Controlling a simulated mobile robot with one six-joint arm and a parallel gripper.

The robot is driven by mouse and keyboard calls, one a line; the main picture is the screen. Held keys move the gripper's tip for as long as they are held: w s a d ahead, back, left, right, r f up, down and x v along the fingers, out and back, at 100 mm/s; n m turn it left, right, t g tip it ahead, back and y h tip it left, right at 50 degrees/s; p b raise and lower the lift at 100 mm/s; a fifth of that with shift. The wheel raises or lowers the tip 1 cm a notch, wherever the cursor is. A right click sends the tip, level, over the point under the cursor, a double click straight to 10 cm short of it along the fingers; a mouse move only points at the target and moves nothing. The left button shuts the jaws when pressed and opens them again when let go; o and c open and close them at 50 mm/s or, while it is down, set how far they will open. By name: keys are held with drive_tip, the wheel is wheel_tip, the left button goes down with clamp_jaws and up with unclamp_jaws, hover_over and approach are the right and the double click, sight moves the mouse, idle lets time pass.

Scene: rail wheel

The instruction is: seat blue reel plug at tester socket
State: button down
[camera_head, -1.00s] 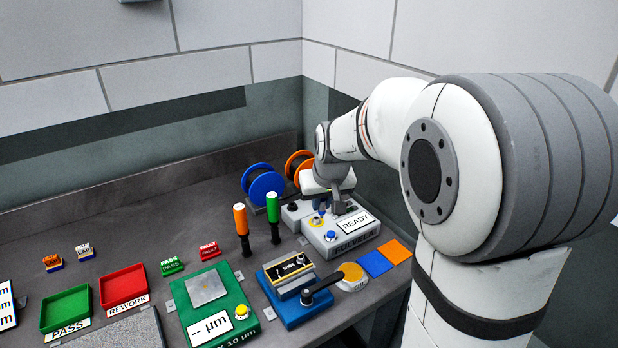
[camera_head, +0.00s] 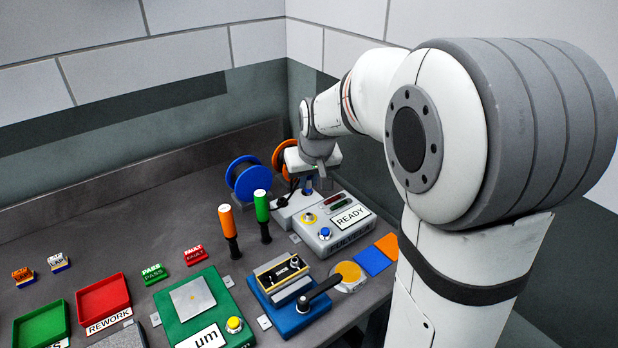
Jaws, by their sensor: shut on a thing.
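My gripper (camera_head: 308,181) points down above the back left of the tester, shut on a small dark blue piece that looks like the blue reel plug (camera_head: 308,184). The plug is mostly hidden by the fingers. The grey-white tester (camera_head: 331,241) has a READY display, a blue button and a yellow-ringed spot (camera_head: 310,218), possibly the socket. A smaller pale box (camera_head: 290,214) adjoins the tester's left side, just below the gripper. I cannot tell whether the plug touches it. The blue reel (camera_head: 247,178) stands to the left.
An orange reel (camera_head: 283,154) stands behind the gripper. Orange-handled (camera_head: 229,228) and green-handled (camera_head: 262,212) tools stand upright left of the tester. A blue lever fixture (camera_head: 292,312) and a green gauge (camera_head: 184,328) are in front. Bench left of the blue reel is clear.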

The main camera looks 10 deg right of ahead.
sight(309, 192)
drive_tip(key=shift+s+f+b, duration=0.1)
drive_tip(key=shift+f+b, duration=0.3)
drive_tip(key=shift+f, duration=0.05)
drive_tip(key=shift+f+b, duration=1.75)
drive_tip(key=shift+f, duration=0.3)
drive_tip(key=shift+f+b, duration=1)
drive_tip(key=shift+b, duration=0.05)
drive_tip(key=c, duration=1.3)
unclamp_jaws()
drive_tip(key=shift+c, duration=0.2)
drive_tip(key=v, duration=0.7)
drive_tip(key=shift+s+r, duration=0.25)
drive_tip(key=shift+r, duration=0.1)
